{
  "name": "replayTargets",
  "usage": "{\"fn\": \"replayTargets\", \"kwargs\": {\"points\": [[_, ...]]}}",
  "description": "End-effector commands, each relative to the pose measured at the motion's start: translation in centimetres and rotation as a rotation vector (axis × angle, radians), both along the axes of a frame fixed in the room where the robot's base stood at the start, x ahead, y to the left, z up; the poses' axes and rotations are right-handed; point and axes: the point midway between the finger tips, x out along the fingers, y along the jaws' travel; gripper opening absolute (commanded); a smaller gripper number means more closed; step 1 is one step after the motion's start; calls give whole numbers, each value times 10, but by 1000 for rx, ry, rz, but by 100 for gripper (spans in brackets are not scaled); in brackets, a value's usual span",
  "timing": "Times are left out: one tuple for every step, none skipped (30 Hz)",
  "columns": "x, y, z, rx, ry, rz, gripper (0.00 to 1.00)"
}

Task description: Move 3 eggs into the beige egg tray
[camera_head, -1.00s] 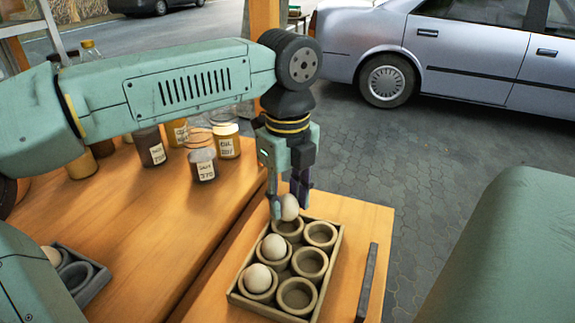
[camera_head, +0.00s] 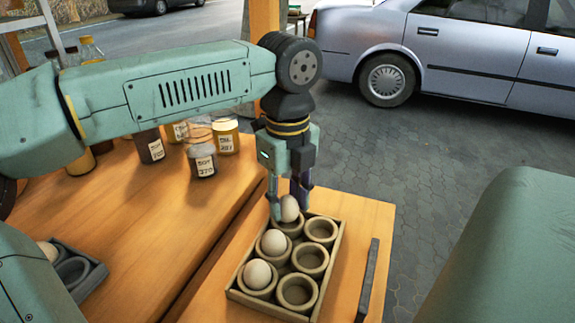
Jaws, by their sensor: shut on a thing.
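The beige egg tray (camera_head: 333,262) lies on the wooden table at the lower middle, with two columns of round cups. One pale egg (camera_head: 258,274) sits in the near left cup and another egg (camera_head: 274,243) in the middle left cup. My gripper (camera_head: 283,208) points down over the far left cup. It is shut on a third egg (camera_head: 290,208), which is at or just above that cup's rim; whether it touches the cup is unclear. The right column's cups are empty.
A darker tray (camera_head: 88,279) with an egg (camera_head: 48,251) is partly hidden at the lower left. Several jars, among them a grey-lidded one (camera_head: 202,160), stand behind on the table. A dark bar (camera_head: 367,280) lies right of the tray by the table edge.

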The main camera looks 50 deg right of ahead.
Motion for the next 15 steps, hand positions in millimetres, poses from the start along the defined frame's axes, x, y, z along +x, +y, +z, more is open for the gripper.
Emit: {"fn": "replayTargets", "kwargs": {"points": [[0,0,-1,0,0,0,24],[0,0,-2,0,0,0,24],[0,0,-2,0,0,0,24],[0,0,-3,0,0,0,24],[0,0,-3,0,0,0,24],[0,0,-4,0,0,0,24],[0,0,-4,0,0,0,24],[0,0,-5,0,0,0,24],[0,0,-5,0,0,0,24],[0,0,-6,0,0,0,24],[0,0,-6,0,0,0,24],[0,0,-7,0,0,0,24],[0,0,-7,0,0,0,24],[0,0,-8,0,0,0,24],[0,0,-8,0,0,0,24]]}}
